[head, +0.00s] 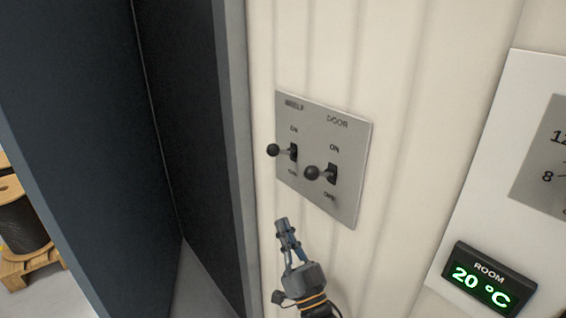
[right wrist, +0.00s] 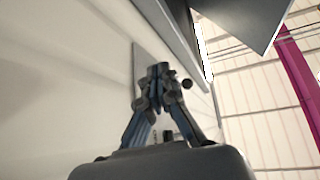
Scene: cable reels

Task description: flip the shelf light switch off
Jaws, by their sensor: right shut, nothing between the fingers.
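A grey switch plate (head: 345,200) is on the white ribbed wall, with two toggle switches. The left one, the shelf switch (head: 274,150), has a dark lever with a round knob sticking out to the left. The right one, the door switch (head: 312,173), has a similar lever. I cannot tell surely which way either lever is set. My right gripper (head: 282,222) is shut and empty, just below the plate's lower left corner, apart from both knobs. In the right wrist view its closed fingers (right wrist: 160,75) partly hide the plate; a dark knob (right wrist: 187,83) shows beside them. My left gripper is out of view.
A dark blue panel (head: 85,130) stands left of the plate, with a narrow gap beside the wall. A room display reading 20 °C (head: 484,283) and a clock panel (head: 540,150) are at the right. A cable reel (head: 22,225) stands at the far left.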

